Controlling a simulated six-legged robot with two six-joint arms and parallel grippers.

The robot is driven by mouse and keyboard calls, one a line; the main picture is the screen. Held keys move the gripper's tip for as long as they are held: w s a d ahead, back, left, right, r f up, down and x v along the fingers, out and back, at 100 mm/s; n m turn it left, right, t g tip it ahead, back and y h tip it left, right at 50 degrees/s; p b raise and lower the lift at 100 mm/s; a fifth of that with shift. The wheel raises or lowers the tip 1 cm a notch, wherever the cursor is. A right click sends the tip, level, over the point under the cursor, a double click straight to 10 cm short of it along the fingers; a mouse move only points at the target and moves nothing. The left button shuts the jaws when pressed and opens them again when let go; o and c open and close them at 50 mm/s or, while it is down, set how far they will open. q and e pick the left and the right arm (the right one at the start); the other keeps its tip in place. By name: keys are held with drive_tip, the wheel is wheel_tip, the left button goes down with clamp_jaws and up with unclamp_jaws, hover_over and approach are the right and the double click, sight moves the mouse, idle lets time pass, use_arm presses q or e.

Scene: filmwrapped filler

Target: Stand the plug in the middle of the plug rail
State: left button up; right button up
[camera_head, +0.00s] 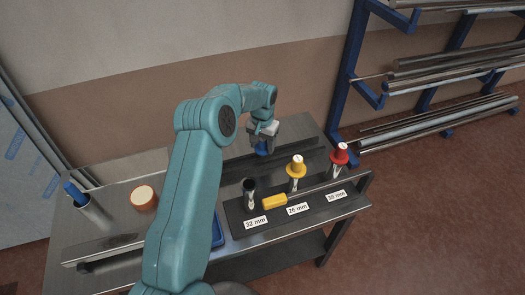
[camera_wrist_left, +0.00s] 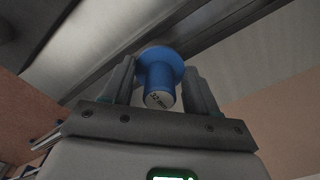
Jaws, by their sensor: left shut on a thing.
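My left gripper (camera_head: 263,138) is shut on a blue plug (camera_head: 262,149) above the back of the bench. In the left wrist view the plug (camera_wrist_left: 160,78) sits between the fingers, with a wide round flange and a narrower stem with a pale marked end. A dark labelled rack (camera_head: 245,225), which looks like the plug rail, lies at the bench's front right. A dark upright piece (camera_head: 250,194) stands behind its 32 mm label, a yellow plug (camera_head: 297,168) behind 26 mm and a red plug (camera_head: 340,155) behind 38 mm. My right gripper is not in view.
A yellow block (camera_head: 275,202) lies on the rack between the dark piece and the yellow plug. An orange-brown round container (camera_head: 144,198) and a tube with a blue end (camera_head: 90,208) stand at the left. My left arm hides the middle of the bench and part of a blue tray (camera_head: 218,233).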

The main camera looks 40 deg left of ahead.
sight(263, 151)
use_arm(q)
wheel_tip(263, 151, down, 4)
drive_tip(key=shift+f, duration=0.1)
drive_tip(key=shift+f, duration=0.15)
drive_tip(key=o, duration=1)
drive_tip(key=shift+o, duration=0.2)
drive_tip(key=shift+r+p, duration=0.35)
drive_tip(key=shift+r, duration=0.15)
wheel_tip(263, 151, up, 12)
drive_tip(key=shift+f+b, duration=0.2)
drive_tip(key=shift+b, duration=0.45)
drive_tip(key=shift+r, duration=0.1)
